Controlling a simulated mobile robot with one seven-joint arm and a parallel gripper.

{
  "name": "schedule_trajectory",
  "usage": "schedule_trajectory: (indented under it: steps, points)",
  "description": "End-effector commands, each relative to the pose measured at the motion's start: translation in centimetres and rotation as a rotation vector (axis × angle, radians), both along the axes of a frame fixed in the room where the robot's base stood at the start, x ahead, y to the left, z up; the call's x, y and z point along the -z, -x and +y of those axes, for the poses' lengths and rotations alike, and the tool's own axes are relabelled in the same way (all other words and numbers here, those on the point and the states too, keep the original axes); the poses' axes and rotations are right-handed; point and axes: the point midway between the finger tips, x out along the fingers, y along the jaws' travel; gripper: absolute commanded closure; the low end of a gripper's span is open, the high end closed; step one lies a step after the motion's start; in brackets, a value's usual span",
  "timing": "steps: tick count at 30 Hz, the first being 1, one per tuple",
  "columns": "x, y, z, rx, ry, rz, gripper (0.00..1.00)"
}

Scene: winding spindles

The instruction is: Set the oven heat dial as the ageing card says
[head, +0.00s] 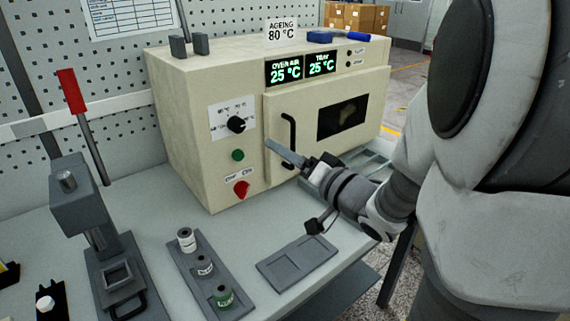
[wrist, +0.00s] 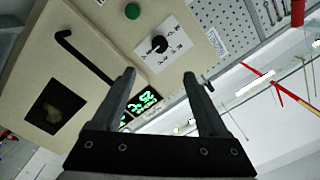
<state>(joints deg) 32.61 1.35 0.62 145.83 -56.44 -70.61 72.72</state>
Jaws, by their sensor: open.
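The ageing card (head: 281,31) stands on top of the cream oven (head: 185,130) and reads "AGEING 80 °C". The black heat dial (head: 236,124) sits on a white scale plate on the oven's front, left of the door; the plate's marks are too small to read. The dial also shows in the wrist view (wrist: 159,44). Two displays, oven air (head: 284,70) and tray (head: 321,64), each read 25 °C. My gripper (head: 272,147) is in front of the oven door, below and right of the dial. In the wrist view its fingers (wrist: 160,78) are apart with nothing between them.
A black door handle (head: 289,131) is close to my gripper. Below the dial are a green button (head: 238,155) and a red switch (head: 241,189). A tray of spools (head: 180,255), an empty grey tray (head: 283,275) and a red-handled press (head: 75,200) stand on the bench.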

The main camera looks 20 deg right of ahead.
Motion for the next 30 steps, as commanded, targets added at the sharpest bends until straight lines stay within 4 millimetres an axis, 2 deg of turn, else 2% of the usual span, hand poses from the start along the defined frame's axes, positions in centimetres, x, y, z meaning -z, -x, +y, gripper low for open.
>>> schedule_trajectory:
  steps: [8,20,23,30]
  points:
    - [0.1,0.8,-0.2,0.002,0.002,0.002,0.23]
    - [-0.1,0.6,-0.5,0.021,0.027,0.011,0.23]
    - [-0.2,0.0,-1.2,0.074,0.104,0.044,0.23]
    - [0.4,-0.4,-4.4,0.261,0.407,0.237,0.23]
